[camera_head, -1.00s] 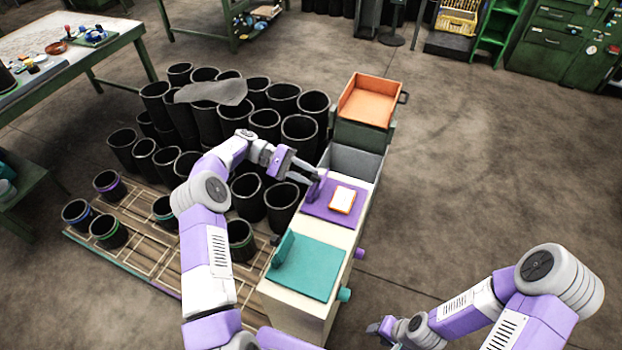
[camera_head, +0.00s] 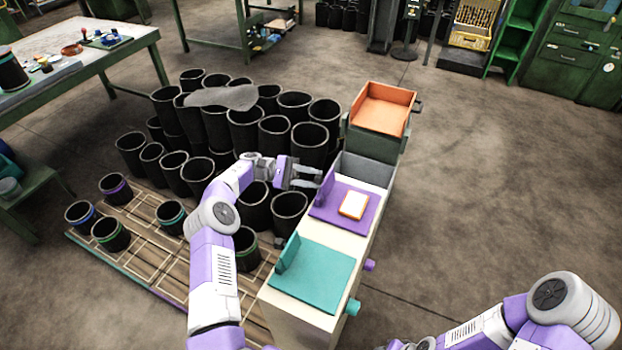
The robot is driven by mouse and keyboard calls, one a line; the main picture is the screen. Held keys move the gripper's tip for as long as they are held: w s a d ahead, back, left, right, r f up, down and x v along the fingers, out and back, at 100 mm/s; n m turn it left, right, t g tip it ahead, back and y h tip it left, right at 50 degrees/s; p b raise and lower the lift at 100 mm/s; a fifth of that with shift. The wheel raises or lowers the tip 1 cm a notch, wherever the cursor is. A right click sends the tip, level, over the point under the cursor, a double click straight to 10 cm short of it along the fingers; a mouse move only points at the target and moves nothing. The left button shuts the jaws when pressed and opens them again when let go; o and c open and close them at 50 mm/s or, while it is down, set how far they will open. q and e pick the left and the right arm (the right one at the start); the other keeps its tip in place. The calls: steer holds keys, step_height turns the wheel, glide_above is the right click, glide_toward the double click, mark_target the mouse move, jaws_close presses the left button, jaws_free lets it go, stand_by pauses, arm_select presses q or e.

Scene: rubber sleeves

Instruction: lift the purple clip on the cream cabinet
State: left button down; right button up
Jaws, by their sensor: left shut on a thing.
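The purple clip (camera_head: 326,189) stands upright at the left edge of a flat purple plate (camera_head: 347,220) on top of the cream cabinet (camera_head: 297,318). My left gripper (camera_head: 318,179) reaches in from the left, level with the upright clip, its fingertips at the clip's upper part. It is shut on the clip; the tips partly overlap it. I cannot tell whether the clip has risen from the plate. My right arm shows at the lower right, but its gripper is below the picture edge.
A white and orange block (camera_head: 353,205) lies on the purple plate. A teal plate with an upright flap (camera_head: 315,275) is nearer on the cabinet. A grey bin (camera_head: 362,171) and orange tray (camera_head: 381,112) stand beyond. Black sleeves (camera_head: 289,208) crowd the left. Floor at right is clear.

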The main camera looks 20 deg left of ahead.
arm_select(q)
steer(key=c, duration=0.9)
jaws_free()
steer(key=shift+o, duration=0.2)
step_height(320, 180, up, 10)
steer(key=p, duration=0.2)
